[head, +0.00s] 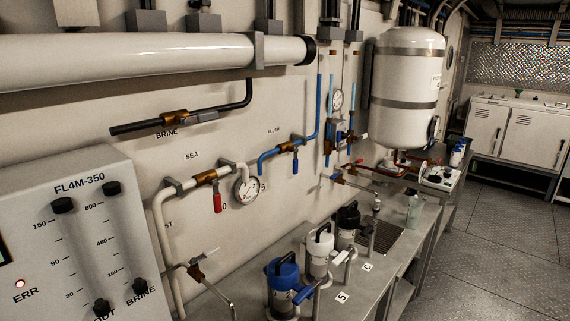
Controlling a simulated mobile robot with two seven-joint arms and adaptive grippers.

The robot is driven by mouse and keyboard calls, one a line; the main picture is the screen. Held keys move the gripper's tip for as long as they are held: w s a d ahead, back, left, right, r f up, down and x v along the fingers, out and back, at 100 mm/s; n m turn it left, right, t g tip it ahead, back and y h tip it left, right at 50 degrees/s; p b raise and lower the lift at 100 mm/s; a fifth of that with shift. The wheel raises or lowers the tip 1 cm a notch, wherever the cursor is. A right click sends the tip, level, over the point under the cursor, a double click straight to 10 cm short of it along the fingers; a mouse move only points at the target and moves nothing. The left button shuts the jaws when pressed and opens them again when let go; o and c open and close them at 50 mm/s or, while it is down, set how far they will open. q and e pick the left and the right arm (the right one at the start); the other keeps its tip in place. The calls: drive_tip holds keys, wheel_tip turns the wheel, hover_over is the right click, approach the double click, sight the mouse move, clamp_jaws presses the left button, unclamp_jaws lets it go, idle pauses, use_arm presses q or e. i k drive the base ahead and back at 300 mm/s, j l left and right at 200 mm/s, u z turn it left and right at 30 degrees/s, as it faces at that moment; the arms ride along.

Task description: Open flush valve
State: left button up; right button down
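The flush valve (287,148) is a brass body on a blue pipe (306,138) on the wall, below a small FLUSH label (273,131). Its short blue handle (295,163) hangs down, across the run of the pipe. Neither of my grippers is in view, so nothing touches the valve.
A sea valve with a hanging red handle (217,203) and a round gauge (245,189) are to the left. The brine valve (176,117) is above. A bench (345,284) with blue, white and black-topped canisters stands below; a grey panel (85,230) fills the lower left.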

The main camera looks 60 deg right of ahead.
sight(295, 161)
drive_tip(key=z, duration=1.95)
